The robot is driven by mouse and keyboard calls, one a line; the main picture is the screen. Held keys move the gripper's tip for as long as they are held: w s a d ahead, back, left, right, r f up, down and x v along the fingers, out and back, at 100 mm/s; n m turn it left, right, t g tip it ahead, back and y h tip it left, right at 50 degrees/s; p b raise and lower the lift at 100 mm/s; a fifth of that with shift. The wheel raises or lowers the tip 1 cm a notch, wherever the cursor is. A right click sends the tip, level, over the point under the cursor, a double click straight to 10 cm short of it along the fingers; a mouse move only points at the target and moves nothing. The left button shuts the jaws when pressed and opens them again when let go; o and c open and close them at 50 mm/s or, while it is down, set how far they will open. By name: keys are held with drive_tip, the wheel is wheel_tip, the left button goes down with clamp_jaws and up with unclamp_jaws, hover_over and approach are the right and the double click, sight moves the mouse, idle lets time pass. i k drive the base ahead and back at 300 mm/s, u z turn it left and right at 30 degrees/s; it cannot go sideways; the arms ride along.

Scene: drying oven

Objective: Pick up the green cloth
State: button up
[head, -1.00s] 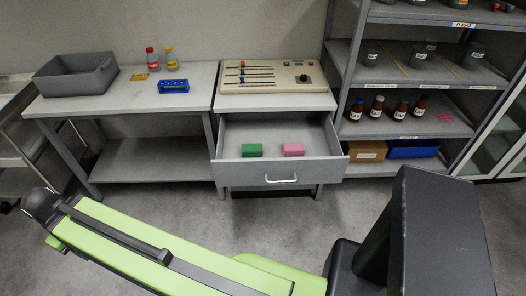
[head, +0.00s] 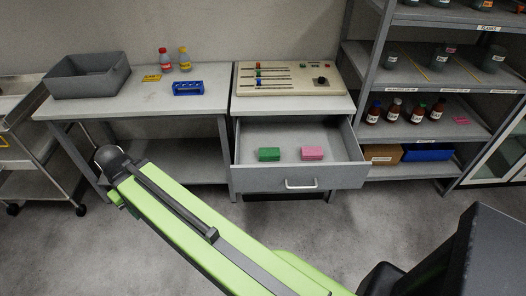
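The green cloth (head: 269,154) is a small folded block lying in the open drawer (head: 290,178), on the left of a similar pink block. Nothing touches it. My green and black arm reaches from the lower right up to the left, ending in front of the left table, to the left of the drawer and apart from the cloth. The fingers of my gripper do not show in this view.
A pink cloth (head: 312,153) lies beside the green one. A control panel (head: 286,78) sits above the drawer. A grey bin (head: 87,75), two bottles and a blue rack (head: 188,88) stand on the left table. A shelf (head: 410,95) with bottles is at the right.

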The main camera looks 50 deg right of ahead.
sight(265, 153)
drive_tip(key=i, duration=0.9)
